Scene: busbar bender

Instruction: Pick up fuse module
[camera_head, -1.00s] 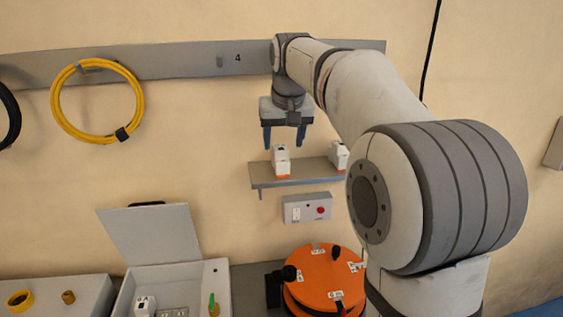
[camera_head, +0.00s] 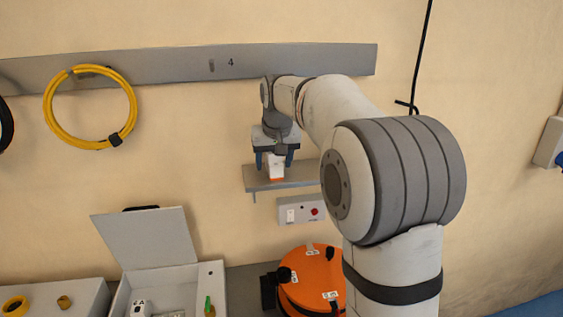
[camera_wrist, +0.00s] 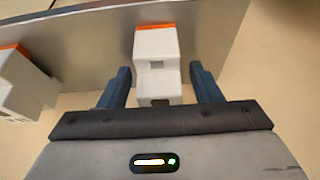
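A white fuse module with an orange base (camera_head: 276,168) stands on the small grey wall shelf (camera_head: 254,185). My gripper (camera_head: 276,161) is over it with its two blue fingers down on either side. In the wrist view the module (camera_wrist: 156,60) lies between the fingers of my gripper (camera_wrist: 161,85), which are apart, with a gap on each side. A second white and orange module (camera_wrist: 18,90) shows at the left of the wrist view; my arm hides it in the head view.
A grey switch box with a red button (camera_head: 301,209) is below the shelf. A yellow cable coil (camera_head: 48,110) hangs at left.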

